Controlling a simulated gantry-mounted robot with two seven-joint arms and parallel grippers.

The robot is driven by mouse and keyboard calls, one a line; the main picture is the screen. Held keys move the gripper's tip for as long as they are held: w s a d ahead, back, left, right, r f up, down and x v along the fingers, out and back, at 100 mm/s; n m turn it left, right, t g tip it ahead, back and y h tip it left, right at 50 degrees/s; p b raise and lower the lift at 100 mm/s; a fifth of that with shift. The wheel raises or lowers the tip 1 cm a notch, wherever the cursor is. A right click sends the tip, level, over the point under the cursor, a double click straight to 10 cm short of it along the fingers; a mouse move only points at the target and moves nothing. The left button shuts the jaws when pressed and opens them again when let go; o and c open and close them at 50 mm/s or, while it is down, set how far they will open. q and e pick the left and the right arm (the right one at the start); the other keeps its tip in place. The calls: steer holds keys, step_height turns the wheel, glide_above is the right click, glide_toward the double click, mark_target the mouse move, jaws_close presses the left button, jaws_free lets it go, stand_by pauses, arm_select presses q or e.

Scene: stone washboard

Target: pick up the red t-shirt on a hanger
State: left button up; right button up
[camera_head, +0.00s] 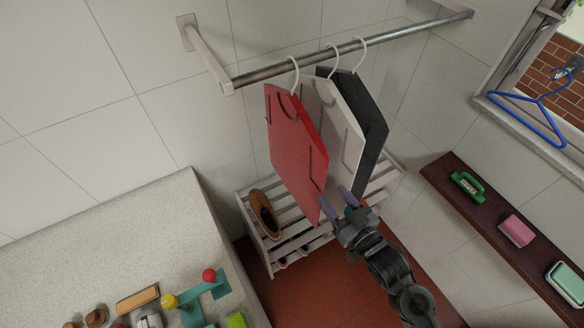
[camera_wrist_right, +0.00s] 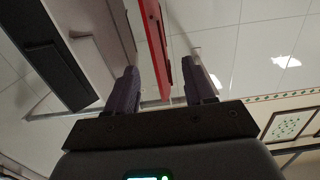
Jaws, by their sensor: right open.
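The red t-shirt (camera_head: 292,145) hangs on a white hanger (camera_head: 294,75) from the metal rail, leftmost of three hanging garments. My right gripper (camera_head: 335,198) is open and empty, near the lower right edge of the red t-shirt. In the right wrist view, the red t-shirt (camera_wrist_right: 156,45) appears edge-on, in line with the gap between my open fingers (camera_wrist_right: 160,75). I cannot tell whether its edge lies between the fingertips or just beyond them. My left gripper is not in view.
A white shirt (camera_head: 335,120) and a black one (camera_head: 368,110) hang close on the right, below the rail (camera_head: 350,47). A slatted rack (camera_head: 290,218) with a brown shoe (camera_head: 264,213) stands below. A stone counter (camera_head: 120,230) is at left, a dark shelf (camera_head: 490,215) at right.

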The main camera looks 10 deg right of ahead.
mark_target(323, 181)
steer(key=shift+w+f, duration=0.25)
steer(key=shift+w, duration=0.1)
steer(key=shift+w+r, duration=0.15)
steer(key=shift+w, duration=0.25)
steer(key=x, duration=0.4)
steer(key=shift+w+a+r, duration=0.1)
steer(key=shift+a+r, duration=0.05)
steer(key=shift+d+p+x, duration=0.15)
steer(key=shift+p+x, duration=0.25)
steer(key=shift+x, duration=0.75)
steer(key=shift+d+p+x, duration=0.15)
steer(key=shift+p+x, duration=0.25)
steer(key=shift+x, duration=0.7)
steer(key=shift+w+a, duration=0.15)
steer(key=shift+w, duration=0.55)
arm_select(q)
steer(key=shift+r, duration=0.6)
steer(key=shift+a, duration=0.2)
arm_select(e)
jaws_close()
